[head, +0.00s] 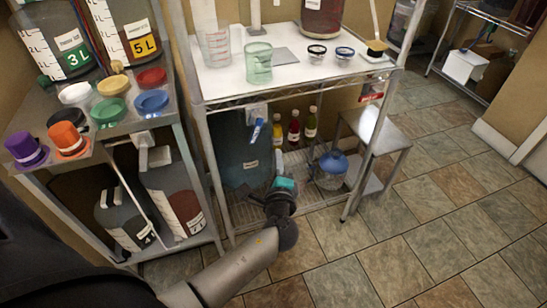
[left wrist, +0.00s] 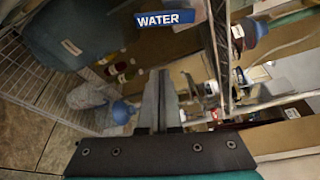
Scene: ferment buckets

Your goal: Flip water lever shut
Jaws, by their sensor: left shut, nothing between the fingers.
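The water lever (head: 255,132) is a small blue handle below a pale fitting at the front of the large dark blue water container (head: 240,160), under the white-topped table. It slants in the head view. In the left wrist view the lever (left wrist: 165,18) is a blue bar marked WATER near the top edge. My left gripper (head: 279,163) reaches in low in front of the shelf, below and a little right of the lever in the head view. In the left wrist view its fingers (left wrist: 158,88) are together and empty, pointing toward the lever with a visible gap. My right gripper is not in view.
Several bottles (head: 294,130) and a jug with a blue cap (head: 333,165) stand on the wire shelf right of my gripper. A metal table leg (head: 217,180) rises at the left. A low metal stool (head: 385,135) is at the right. The tiled floor in front is clear.

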